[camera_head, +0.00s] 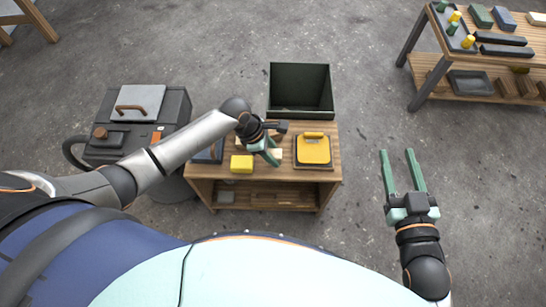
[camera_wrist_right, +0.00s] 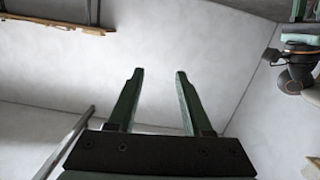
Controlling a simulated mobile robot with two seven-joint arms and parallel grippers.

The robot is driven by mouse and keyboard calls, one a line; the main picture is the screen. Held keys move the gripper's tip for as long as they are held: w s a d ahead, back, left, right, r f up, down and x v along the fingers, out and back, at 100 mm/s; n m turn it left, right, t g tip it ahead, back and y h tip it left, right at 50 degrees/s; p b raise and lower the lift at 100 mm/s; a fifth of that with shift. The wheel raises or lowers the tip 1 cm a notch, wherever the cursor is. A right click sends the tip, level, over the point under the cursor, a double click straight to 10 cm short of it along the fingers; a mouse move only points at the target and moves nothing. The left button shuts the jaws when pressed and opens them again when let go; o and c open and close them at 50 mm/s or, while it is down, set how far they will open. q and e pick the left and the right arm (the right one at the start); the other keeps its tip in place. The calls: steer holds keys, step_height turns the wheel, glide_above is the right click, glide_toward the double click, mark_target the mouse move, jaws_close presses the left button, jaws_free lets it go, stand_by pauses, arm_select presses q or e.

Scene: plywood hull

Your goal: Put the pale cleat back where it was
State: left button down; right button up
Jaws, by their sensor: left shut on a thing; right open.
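My left gripper (camera_head: 273,157) is over the middle of the small wooden table (camera_head: 230,174), between a yellow block and an orange-yellow lidded thing. It is shut on a small pale piece, which looks like the pale cleat; the fingers and wrist hide most of it. I cannot tell whether the piece touches the tabletop. My right gripper (camera_head: 403,172) is open and empty, out over the bare floor to the right of the table. Its two green fingers also show apart in the right wrist view (camera_wrist_right: 160,90), with nothing between them.
The yellow block (camera_head: 242,163) and orange-yellow thing (camera_head: 313,151) stand close to the left gripper. A dark open bin (camera_head: 300,112) is behind the table. A dark grey machine (camera_head: 172,112) stands left. A workbench (camera_head: 433,38) with trays and blocks is far right. Floor between is clear.

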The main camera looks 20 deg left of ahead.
arm_select(q)
step_height(320, 180, down, 2)
steer(key=shift+f+b, duration=0.1)
steer(key=shift+b, duration=0.4)
arm_select(e)
step_height(320, 180, up, 8)
steer(key=n+t+y, duration=0.1)
steer(key=t, duration=0.2)
steer(key=shift+a+n+y, duration=0.2)
steer(key=shift+n+y, duration=0.1)
steer(key=shift+w+f, duration=0.1)
steer(key=shift+w, duration=0.05)
arm_select(q)
steer(key=shift+c, duration=2.2)
jaws_free()
steer(key=shift+f, duration=0.1)
arm_select(e)
steer(key=shift+f, duration=0.15)
